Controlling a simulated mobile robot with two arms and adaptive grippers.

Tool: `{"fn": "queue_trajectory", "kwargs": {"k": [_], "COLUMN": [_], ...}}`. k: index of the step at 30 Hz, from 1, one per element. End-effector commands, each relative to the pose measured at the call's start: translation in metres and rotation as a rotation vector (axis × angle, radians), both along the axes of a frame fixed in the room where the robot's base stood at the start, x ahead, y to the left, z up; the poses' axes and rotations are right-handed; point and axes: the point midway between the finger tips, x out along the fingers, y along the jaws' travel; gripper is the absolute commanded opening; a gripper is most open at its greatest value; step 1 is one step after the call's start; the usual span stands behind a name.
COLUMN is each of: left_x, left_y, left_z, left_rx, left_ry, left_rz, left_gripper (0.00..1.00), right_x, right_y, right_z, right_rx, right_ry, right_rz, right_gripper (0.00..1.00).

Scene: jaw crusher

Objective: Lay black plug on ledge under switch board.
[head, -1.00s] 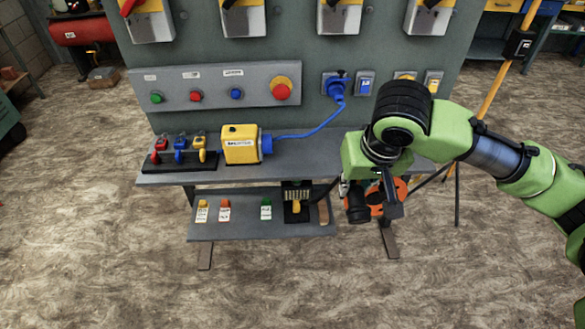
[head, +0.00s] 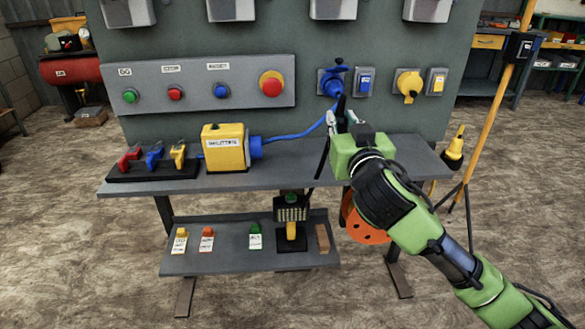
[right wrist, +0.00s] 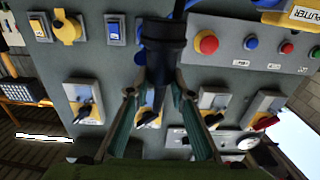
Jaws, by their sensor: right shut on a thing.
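My right gripper (head: 340,122) is raised above the grey ledge (head: 285,175), in front of the switch board (head: 320,115). It is shut on the black plug (right wrist: 163,45), which points up toward the board. The plug shows only as a small dark shape above the fingers in the head view (head: 341,103). In the right wrist view the gripper's fingers (right wrist: 160,88) close on its narrower end. A black cord hangs beside the gripper, over the ledge. The arm hides the ledge's right part. My left gripper is out of view.
A yellow box (head: 225,148) with a blue cable to a blue plug (head: 333,82) and a rack of coloured padlocks (head: 155,163) occupy the ledge's left half. A lower shelf (head: 210,262) holds tags. An orange reel (head: 362,222) hangs behind my arm.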

Motion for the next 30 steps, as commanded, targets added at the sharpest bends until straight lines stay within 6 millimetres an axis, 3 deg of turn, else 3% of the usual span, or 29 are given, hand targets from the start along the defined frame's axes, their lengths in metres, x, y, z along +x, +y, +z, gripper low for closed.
{"fn": "queue_trajectory", "kwargs": {"k": [11, 16, 20, 26, 30], "left_x": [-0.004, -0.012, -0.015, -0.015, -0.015], "left_y": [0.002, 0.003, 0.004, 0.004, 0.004], "left_z": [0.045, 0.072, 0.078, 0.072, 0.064], "left_rx": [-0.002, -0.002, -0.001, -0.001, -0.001], "left_ry": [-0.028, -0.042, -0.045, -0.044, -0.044], "left_rz": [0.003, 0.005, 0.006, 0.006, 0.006], "left_gripper": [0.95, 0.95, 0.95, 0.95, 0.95], "right_x": [0.064, 0.086, 0.097, 0.105, 0.108], "right_y": [-0.054, -0.071, -0.079, -0.086, -0.087], "right_z": [-0.037, -0.068, -0.084, -0.096, -0.118], "right_rx": [-0.004, -0.003, -0.001, -0.001, -0.003], "right_ry": [-0.003, 0.0, -0.001, -0.002, -0.001], "right_rz": [-0.009, -0.007, -0.005, -0.005, -0.002], "right_gripper": [0.0, 0.0, 0.0, 0.0, 0.0]}}
